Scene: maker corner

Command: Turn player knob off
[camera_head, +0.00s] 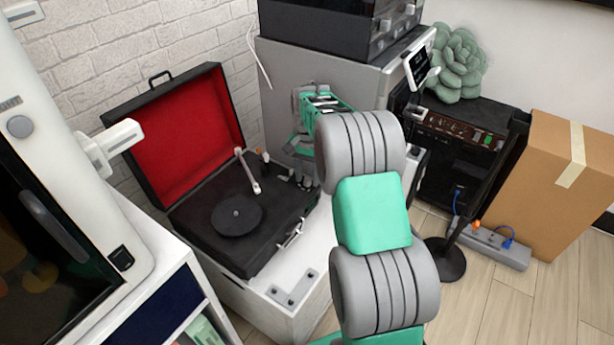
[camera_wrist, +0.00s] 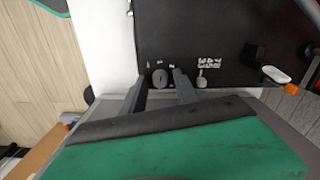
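The record player (camera_head: 266,240) stands open on a white cabinet, with a red-lined lid, a dark disc (camera_head: 237,214) and a white tonearm (camera_head: 249,172). In the wrist view its black top panel (camera_wrist: 205,35) carries a round dark knob (camera_wrist: 160,77) and a small light lever (camera_wrist: 201,79) to the right of it. My gripper (camera_wrist: 161,84) is open, one finger on each side of the round knob. I cannot tell whether a finger touches it. In the head view my gripper (camera_head: 302,182) is over the player's right end, and my arm hides part of that area.
The raised lid (camera_head: 185,125) stands behind the disc. A grey machine (camera_head: 300,75) rises behind my gripper. A white printer-like machine (camera_head: 115,215) is at the left. A black amplifier (camera_head: 450,150), a cardboard box (camera_head: 550,190) and a power strip (camera_head: 495,247) are at the right.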

